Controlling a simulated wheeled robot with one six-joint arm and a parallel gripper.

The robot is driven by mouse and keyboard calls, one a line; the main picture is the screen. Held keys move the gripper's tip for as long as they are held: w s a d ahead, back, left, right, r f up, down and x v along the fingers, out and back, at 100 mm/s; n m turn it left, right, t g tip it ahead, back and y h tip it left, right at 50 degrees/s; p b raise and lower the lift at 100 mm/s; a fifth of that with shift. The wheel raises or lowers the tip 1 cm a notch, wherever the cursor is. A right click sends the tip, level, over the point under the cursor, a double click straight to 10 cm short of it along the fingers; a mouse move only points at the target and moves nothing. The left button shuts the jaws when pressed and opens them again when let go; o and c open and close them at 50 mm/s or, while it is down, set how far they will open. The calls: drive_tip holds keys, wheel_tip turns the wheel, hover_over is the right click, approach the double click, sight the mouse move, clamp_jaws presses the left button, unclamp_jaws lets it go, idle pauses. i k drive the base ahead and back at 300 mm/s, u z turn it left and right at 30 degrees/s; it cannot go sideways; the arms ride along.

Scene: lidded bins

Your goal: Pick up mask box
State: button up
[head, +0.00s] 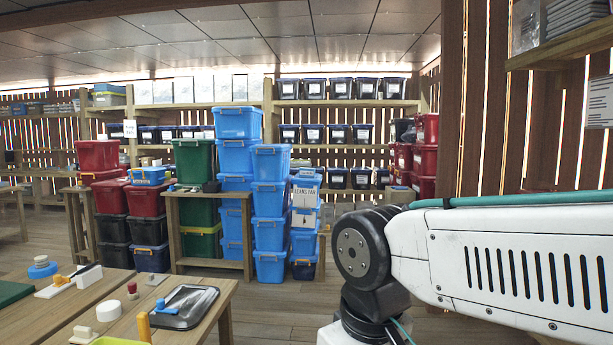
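I cannot make out a thing that is plainly a mask box. A small white box with dark lettering (306,190) stands among the stacked blue bins in the middle; its print is too small to read surely. A small white block-like thing (89,276) is on the wooden table at lower left, and I cannot tell what it is. My white arm reaches in from the right edge with a dark joint at its end. My gripper is out of view.
A wooden table (60,327) at lower left holds a dark tray (186,308), a white round item (109,310) and an orange-topped item (144,326). Blue bins (269,197), red bins (98,155) and a green bin (194,160) are stacked behind. Open floor (285,312) lies right of the table.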

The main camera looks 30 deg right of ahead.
sight(304, 172)
drive_tip(key=z, duration=0.55)
drive_tip(key=i, duration=1.15)
drive_tip(key=z, duration=1.15)
drive_tip(key=i, duration=2)
drive_tip(key=z, duration=0.3)
drive_tip(key=i, duration=2.05)
drive_tip(key=u, duration=1.1)
drive_tip(key=i, duration=1.65)
drive_tip(key=u, duration=1.35)
drive_tip(key=i, duration=0.85)
